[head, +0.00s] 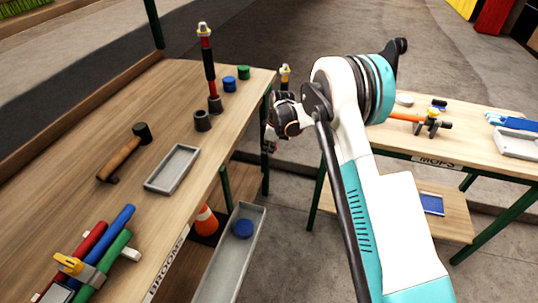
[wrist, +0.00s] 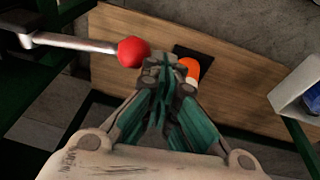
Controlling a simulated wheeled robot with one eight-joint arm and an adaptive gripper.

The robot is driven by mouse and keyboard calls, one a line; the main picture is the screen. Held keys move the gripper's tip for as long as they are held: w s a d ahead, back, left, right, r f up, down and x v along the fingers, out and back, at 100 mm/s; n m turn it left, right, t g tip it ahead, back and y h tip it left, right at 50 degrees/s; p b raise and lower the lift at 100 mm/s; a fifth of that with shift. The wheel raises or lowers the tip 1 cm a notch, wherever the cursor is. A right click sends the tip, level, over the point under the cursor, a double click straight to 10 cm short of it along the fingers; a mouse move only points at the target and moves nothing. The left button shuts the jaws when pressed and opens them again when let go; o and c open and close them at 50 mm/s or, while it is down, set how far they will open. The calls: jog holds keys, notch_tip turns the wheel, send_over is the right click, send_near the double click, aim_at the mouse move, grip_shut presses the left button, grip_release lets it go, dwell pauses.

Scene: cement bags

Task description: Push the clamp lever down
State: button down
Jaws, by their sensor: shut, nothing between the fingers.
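A metal lever (wrist: 75,43) with a red ball knob (wrist: 133,52) reaches in from the left in the wrist view. I take it for the clamp lever. My gripper (wrist: 166,65) is shut and empty, with its teal fingers together. Its tips are just right of the red knob; I cannot tell whether they touch it. In the head view my gripper (head: 269,143) is beyond the right edge of the left table, pointing down. I cannot make out the lever in that view.
The left table (head: 150,85) holds a hammer (head: 122,153), a grey tray (head: 172,168) and coloured tubes (head: 95,250). An orange cone (head: 206,220) and a grey bin (head: 238,268) are below. The right table (head: 475,152) stands across a gap.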

jog(key=shift+x, duration=0.9)
jog(key=shift+d+f, duration=0.1)
jog(key=shift+d, duration=0.05)
dwell(1.4)
jog(key=s+a+r+p, duration=0.2)
jog(key=s+r+p, duration=0.3)
jog(key=s+r, duration=0.45)
jog(key=w+d+r+t+y+p, duration=0.1)
jog(key=w+d+r+t, duration=0.1)
jog(key=w+d+r, duration=0.35)
jog(key=w+d+b+x, duration=0.1)
jog(key=b+x, duration=0.4)
jog(key=x, duration=0.7)
jog(key=shift+d+f, duration=0.2)
jog(key=shift+f, duration=0.05)
jog(key=shift+w, duration=0.1)
